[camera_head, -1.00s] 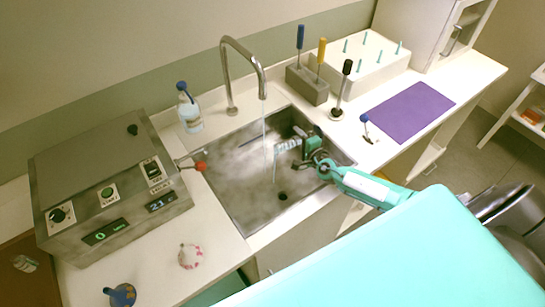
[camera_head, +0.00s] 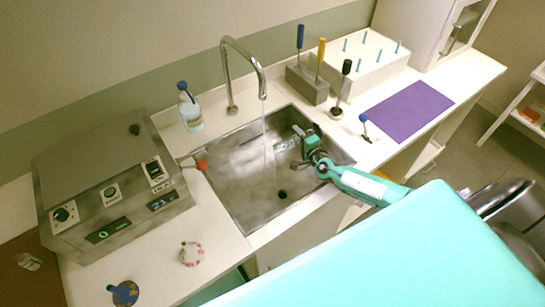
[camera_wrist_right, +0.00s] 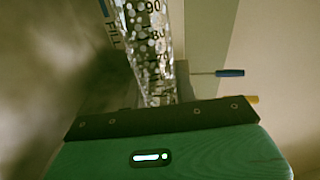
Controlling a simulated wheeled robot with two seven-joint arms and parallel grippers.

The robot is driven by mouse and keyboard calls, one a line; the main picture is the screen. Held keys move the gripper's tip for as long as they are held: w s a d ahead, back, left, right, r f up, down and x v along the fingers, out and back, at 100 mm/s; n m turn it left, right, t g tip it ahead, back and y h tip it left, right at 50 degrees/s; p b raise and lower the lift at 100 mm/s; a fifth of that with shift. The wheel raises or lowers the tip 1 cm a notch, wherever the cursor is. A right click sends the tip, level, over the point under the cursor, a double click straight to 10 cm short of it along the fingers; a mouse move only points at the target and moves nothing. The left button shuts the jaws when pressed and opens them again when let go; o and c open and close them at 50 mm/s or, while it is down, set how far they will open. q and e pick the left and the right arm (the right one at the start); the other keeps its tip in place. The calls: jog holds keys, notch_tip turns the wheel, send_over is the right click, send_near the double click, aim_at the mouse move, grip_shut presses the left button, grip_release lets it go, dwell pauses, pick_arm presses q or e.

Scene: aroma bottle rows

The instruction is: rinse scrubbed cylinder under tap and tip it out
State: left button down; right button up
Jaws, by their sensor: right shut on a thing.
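A clear graduated cylinder (camera_head: 288,142) is held over the sink in my right gripper (camera_head: 310,143), tilted, its free end pointing left toward the water stream. In the right wrist view the cylinder (camera_wrist_right: 153,50) shows printed marks and many droplets or bubbles on its wall. My right gripper is shut on it. The curved metal tap (camera_head: 243,62) runs a thin water stream (camera_head: 267,140) down into the sink (camera_head: 238,190). I cannot tell whether the stream touches the cylinder. My left gripper is not in view.
A red-tipped lever (camera_head: 201,164) is at the sink's left edge. A blue-capped bottle (camera_head: 190,110) stands behind it, and a control box (camera_head: 110,190) is at left. Brushes in a grey block (camera_head: 307,84), a pegged white rack (camera_head: 367,65) and a purple mat (camera_head: 410,110) lie right.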

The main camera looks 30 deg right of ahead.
jog(key=shift+r, duration=0.15)
jog(key=shift+a+r+n+p, duration=0.15)
jog(key=shift+r+n+p, duration=0.35)
jog(key=shift+p, duration=0.85)
jog(key=shift+f, duration=0.1)
jog(key=m+b, duration=0.1)
jog(key=b, duration=0.1)
jog(key=f+m+b, duration=0.1)
jog(key=b, duration=0.1)
jog(key=shift+d+f, duration=0.25)
jog(key=shift+m, duration=0.3)
